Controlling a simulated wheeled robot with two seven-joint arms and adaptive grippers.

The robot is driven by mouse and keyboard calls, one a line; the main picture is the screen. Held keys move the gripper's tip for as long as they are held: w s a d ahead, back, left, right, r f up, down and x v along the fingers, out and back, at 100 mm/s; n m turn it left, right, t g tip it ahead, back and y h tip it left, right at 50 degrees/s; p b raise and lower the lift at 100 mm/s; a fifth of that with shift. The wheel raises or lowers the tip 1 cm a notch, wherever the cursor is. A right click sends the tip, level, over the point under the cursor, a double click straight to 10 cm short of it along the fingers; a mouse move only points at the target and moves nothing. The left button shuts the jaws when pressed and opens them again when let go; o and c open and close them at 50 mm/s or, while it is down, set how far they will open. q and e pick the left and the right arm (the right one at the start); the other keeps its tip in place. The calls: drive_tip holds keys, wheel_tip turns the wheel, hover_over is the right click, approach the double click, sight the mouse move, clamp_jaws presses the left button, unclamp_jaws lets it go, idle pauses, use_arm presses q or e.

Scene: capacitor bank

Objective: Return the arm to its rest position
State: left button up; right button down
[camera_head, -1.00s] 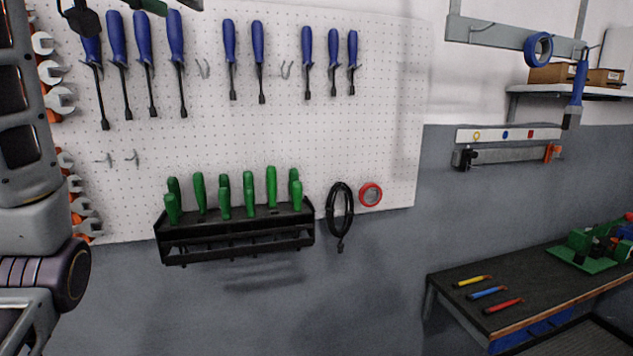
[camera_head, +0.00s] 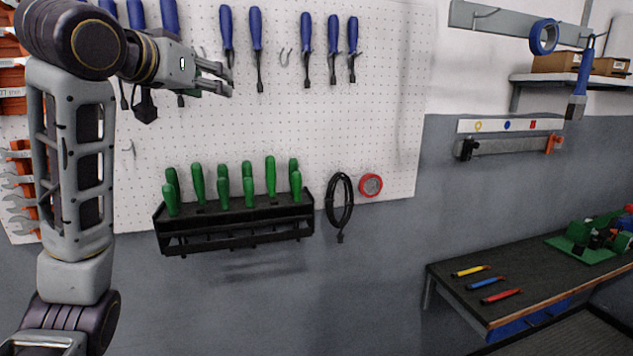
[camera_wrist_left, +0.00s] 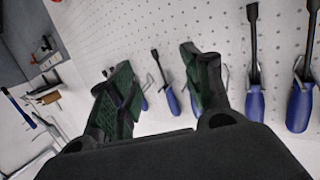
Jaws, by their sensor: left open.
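My left arm (camera_head: 75,165) rises at the left of the head view, and its forearm bends right at the top. My left gripper (camera_head: 230,83) is at the upper left, in front of the white pegboard, pointing right. Its fingers are apart with nothing between them. In the left wrist view the open gripper (camera_wrist_left: 158,95) shows two green-and-black fingers, with blue-handled screwdrivers (camera_wrist_left: 250,100) on the pegboard beyond. My right gripper is in neither view.
The pegboard (camera_head: 385,100) holds blue screwdrivers (camera_head: 306,40) and a black rack (camera_head: 235,225) of green-handled tools. A black cable coil (camera_head: 340,200) and red tape roll (camera_head: 370,185) hang beside it. A workbench (camera_head: 540,280) stands at the right. Space before the lower grey wall looks clear.

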use_arm(q)
wheel_tip(320, 180, down, 39)
drive_tip(key=w+g+y, duration=0.1)
drive_tip(key=g, duration=0.4)
drive_tip(key=s+f+g+y, duration=0.1)
drive_tip(key=s+f+g, duration=0.1)
drive_tip(key=s+f, duration=0.5)
drive_tip(key=s+f+g, duration=0.1)
drive_tip(key=s+f, duration=0.2)
drive_tip(key=f, duration=0.7)
drive_tip(key=s+a+f+g+y, duration=0.15)
drive_tip(key=s+f+g, duration=0.25)
drive_tip(key=s+f, duration=1.2)
drive_tip(key=s+f+g+b, duration=0.1)
drive_tip(key=s+f, duration=0.2)
drive_tip(key=f, duration=1.4)
drive_tip(key=s+f+b, duration=0.1)
drive_tip(key=s+f, duration=0.1)
drive_tip(key=f, duration=1.5)
drive_tip(key=s+a+f+b, duration=0.1)
drive_tip(key=s+a+f, duration=0.1)
drive_tip(key=s+f, duration=0.8)
drive_tip(key=s+a+f+g+b, duration=0.1)
drive_tip(key=s+a+f, duration=0.1)
drive_tip(key=s+f, duration=0.8)
drive_tip(key=shift+s+a+f, duration=0.35)
drive_tip(key=shift+s, duration=0.65)
